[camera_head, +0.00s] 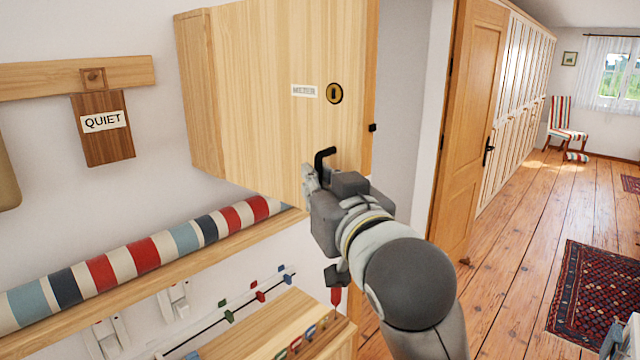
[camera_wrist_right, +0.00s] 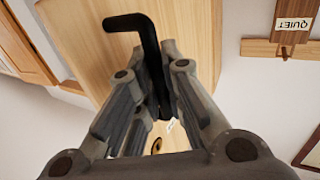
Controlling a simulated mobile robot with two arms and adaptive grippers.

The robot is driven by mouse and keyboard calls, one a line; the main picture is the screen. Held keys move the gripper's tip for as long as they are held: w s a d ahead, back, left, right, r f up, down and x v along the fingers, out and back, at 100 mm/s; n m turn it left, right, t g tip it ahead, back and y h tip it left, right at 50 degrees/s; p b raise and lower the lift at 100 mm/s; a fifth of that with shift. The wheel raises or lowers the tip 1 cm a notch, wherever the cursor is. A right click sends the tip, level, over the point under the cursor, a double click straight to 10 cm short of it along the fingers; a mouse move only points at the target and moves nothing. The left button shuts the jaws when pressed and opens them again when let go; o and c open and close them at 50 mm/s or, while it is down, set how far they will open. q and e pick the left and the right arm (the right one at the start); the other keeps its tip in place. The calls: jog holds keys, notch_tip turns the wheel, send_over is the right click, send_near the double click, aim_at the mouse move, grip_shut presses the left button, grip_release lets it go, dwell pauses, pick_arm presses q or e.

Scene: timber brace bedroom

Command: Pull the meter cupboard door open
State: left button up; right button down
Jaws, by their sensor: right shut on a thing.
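The meter cupboard (camera_head: 200,95) is a pale wooden box on the white wall in the head view. Its door (camera_head: 265,75) carries a METER label and a round brass keyhole plate (camera_head: 334,93). A black bent handle (camera_head: 324,154) sits low on the door. My right gripper (camera_head: 316,176) is shut on this handle. In the right wrist view the handle (camera_wrist_right: 134,22) rises from between the fingers (camera_wrist_right: 158,68). I cannot tell whether the door stands ajar; the cupboard's inside is hidden.
A striped bolster (camera_head: 140,255) lies on a shelf below the cupboard. Under it are a rail with coloured clips (camera_head: 228,316) and a wooden top. A QUIET sign (camera_head: 103,122) hangs left. A wooden room door (camera_head: 470,130) stands right; plank floor (camera_head: 510,240) is largely clear.

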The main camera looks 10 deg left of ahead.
jog(key=c, duration=1.6)
grip_release()
pick_arm(q)
jog(key=shift+a, duration=0.3)
pick_arm(e)
jog(key=shift+o, duration=0.4)
jog(key=v, duration=1.2)
